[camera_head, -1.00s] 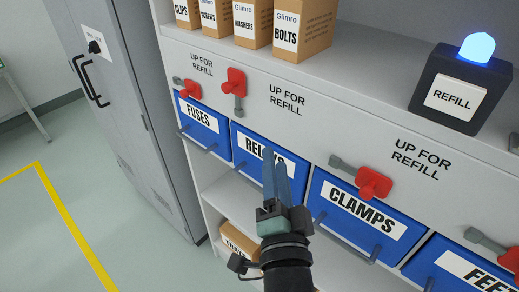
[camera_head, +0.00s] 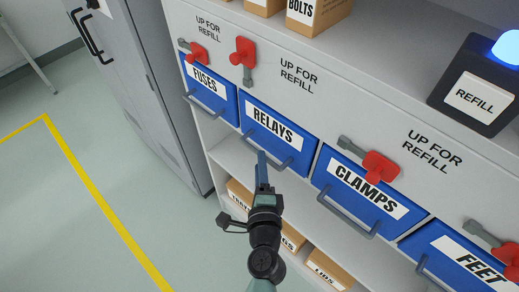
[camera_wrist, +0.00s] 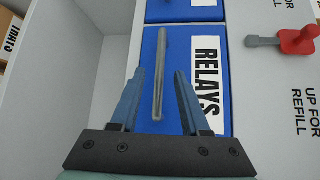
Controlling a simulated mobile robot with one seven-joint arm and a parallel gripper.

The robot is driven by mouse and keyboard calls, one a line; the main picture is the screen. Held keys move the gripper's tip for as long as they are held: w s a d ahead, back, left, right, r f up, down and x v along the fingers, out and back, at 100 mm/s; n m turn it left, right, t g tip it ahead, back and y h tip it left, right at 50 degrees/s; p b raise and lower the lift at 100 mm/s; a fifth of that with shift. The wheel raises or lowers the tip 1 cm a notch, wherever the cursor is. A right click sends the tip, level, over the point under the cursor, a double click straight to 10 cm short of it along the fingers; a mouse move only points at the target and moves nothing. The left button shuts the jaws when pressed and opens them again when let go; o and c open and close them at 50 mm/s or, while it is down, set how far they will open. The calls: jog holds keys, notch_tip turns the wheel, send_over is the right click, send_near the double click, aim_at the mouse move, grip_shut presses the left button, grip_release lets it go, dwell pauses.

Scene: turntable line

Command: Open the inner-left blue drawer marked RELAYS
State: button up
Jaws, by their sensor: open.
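The blue RELAYS drawer (camera_head: 249,111) is second from the left in the row and looks shut, with a grey bar handle (camera_head: 268,147) across its front. My gripper (camera_head: 262,156) is open and empty, just in front of that handle. In the wrist view the two blue fingers (camera_wrist: 160,72) lie on either side of the handle bar (camera_wrist: 160,95), with gaps on both sides; whether the tips are level with the bar I cannot tell. The red latch (camera_head: 243,54) above RELAYS has its grey lever pointing down; it also shows in the wrist view (camera_wrist: 303,40).
The FUSES drawer (camera_head: 228,106) is at left; CLAMPS (camera_head: 326,173) and FEET (camera_head: 418,243) are at right, with sideways latch levers. An open shelf with cardboard boxes (camera_head: 328,264) lies below. A grey locker (camera_head: 150,100) stands at left. A REFILL box (camera_head: 447,88) with a lit blue lamp stands above.

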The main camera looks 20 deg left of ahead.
jog(key=shift+x, duration=2.25)
jog(key=shift+d, duration=0.1)
grip_shut()
